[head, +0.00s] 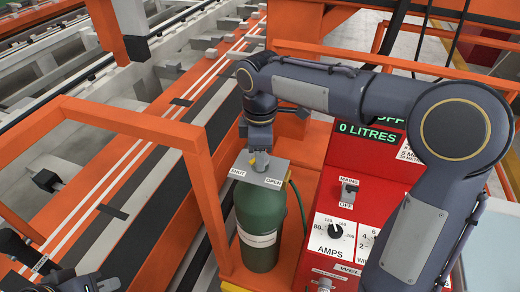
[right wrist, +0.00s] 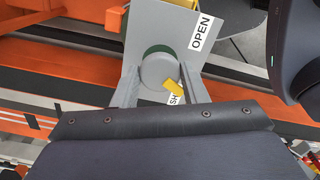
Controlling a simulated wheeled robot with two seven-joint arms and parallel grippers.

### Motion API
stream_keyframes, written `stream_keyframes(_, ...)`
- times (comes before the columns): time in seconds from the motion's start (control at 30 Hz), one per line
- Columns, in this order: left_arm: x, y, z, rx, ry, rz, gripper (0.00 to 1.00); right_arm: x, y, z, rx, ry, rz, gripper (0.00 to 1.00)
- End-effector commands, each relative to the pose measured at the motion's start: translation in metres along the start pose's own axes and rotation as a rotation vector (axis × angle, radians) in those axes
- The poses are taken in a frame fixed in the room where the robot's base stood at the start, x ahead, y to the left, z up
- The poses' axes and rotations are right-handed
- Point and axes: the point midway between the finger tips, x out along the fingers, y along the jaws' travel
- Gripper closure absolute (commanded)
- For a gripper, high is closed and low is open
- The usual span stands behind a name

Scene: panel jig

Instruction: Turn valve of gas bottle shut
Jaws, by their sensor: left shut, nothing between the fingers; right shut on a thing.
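The green gas bottle (head: 257,232) stands upright in an orange frame. A grey plate (head: 268,174) on its top carries a SHUT label at left and an OPEN label at right. My right gripper (head: 258,158) comes down over the valve from above. In the right wrist view, its grey fingers (right wrist: 160,90) are shut on the round grey valve knob (right wrist: 158,70). A yellow pointer (right wrist: 173,88) lies by the SHUT label (right wrist: 174,99), which is partly hidden. The OPEN label (right wrist: 201,32) is clear of it. My left gripper (head: 108,285) is shut and empty, partly cut off at the bottom left.
A red welding machine (head: 330,215) with dials and a MAINS switch (head: 348,192) stands right of the bottle. A green display (head: 368,132) reads 0 LITRES. Orange rails (head: 130,125) stand to the left. A green hose (head: 298,205) runs beside the bottle.

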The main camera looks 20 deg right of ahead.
Motion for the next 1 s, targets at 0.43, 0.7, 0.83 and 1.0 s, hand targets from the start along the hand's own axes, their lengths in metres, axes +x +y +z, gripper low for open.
stream_keyframes(0.43,-0.0049,0.0023,-0.0025,0.000,0.000,0.000,1.00,-0.0015,0.0007,0.0001,0.285,0.001,0.004,0.83)
stream_keyframes(0.7,-0.0056,0.0025,-0.0028,0.000,0.000,0.000,1.00,-0.0013,0.0007,0.0000,0.345,0.001,0.004,0.83)
stream_keyframes(0.83,-0.0056,0.0025,-0.0028,0.000,0.000,0.000,1.00,-0.0012,0.0008,0.0000,0.354,0.002,0.004,0.83)
stream_keyframes(1.0,-0.0056,0.0025,-0.0028,0.000,0.000,0.000,1.00,-0.0012,0.0008,0.0000,0.354,0.002,0.004,0.83)
